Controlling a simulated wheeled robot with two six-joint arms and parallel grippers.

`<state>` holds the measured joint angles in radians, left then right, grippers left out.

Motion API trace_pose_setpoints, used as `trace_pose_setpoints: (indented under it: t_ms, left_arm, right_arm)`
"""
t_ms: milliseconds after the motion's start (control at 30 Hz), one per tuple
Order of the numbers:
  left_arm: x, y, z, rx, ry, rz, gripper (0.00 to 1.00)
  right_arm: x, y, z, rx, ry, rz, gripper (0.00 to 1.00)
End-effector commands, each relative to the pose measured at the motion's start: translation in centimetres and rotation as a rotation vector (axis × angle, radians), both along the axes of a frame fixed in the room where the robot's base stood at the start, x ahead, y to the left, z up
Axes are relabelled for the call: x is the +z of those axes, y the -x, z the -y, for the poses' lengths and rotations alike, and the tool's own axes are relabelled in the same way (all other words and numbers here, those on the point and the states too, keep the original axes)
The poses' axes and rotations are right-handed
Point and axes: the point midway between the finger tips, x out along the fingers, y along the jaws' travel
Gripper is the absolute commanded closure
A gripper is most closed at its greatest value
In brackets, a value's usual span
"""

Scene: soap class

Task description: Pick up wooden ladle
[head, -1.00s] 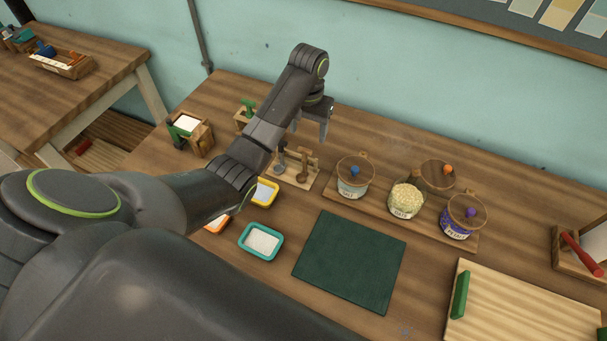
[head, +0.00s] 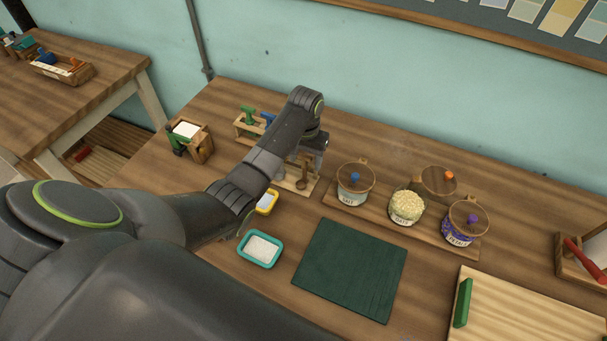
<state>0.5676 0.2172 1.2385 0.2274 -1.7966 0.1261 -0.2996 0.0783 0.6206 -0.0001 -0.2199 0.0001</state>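The wooden ladle (head: 303,182) is brown and stands in a small light wooden rack (head: 290,187) near the middle of the table. Its upper part is close to my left gripper and partly covered. My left gripper (head: 311,160) points down at the rack from above. One finger shows just right of the ladle, with a gap; the other is mostly hidden by my arm. The gripper looks open and I see no grip on the ladle. The dark utensil beside the ladle is hidden behind my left arm. My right gripper is out of view.
Right of the rack, a wooden board (head: 425,232) carries lidded jars (head: 355,184) and an open jar of pale flakes (head: 405,207). In front lie a green mat (head: 350,268) and a teal tray (head: 260,249). A small rack with green and blue handles (head: 248,123) stands behind my arm.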

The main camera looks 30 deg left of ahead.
Motion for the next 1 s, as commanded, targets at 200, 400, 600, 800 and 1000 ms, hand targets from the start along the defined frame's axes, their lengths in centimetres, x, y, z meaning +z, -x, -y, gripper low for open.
trace_pose_setpoints:
  t_ms: [200, 400, 600, 800, 1000]
  left_arm:
    - [0.0, 0.0, 0.0, 0.0, 0.0, 0.0, 0.7]
    - [0.1, 0.0, 0.0, 0.0, 0.0, 0.001, 0.85]
    - [0.5, -0.1, 0.0, 0.0, 0.0, 0.004, 0.85]
    - [3.6, -0.2, 0.0, -0.001, 0.0, 0.008, 0.85]
    - [8.6, -0.1, 0.0, 0.0, 0.0, 0.003, 0.85]
  right_arm:
    - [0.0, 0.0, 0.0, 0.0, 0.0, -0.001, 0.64]
    - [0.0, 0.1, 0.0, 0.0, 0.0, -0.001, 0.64]
    - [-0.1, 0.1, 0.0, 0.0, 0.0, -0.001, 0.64]
    - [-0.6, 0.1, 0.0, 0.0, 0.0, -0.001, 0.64]
    - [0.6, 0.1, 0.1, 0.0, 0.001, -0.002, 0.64]
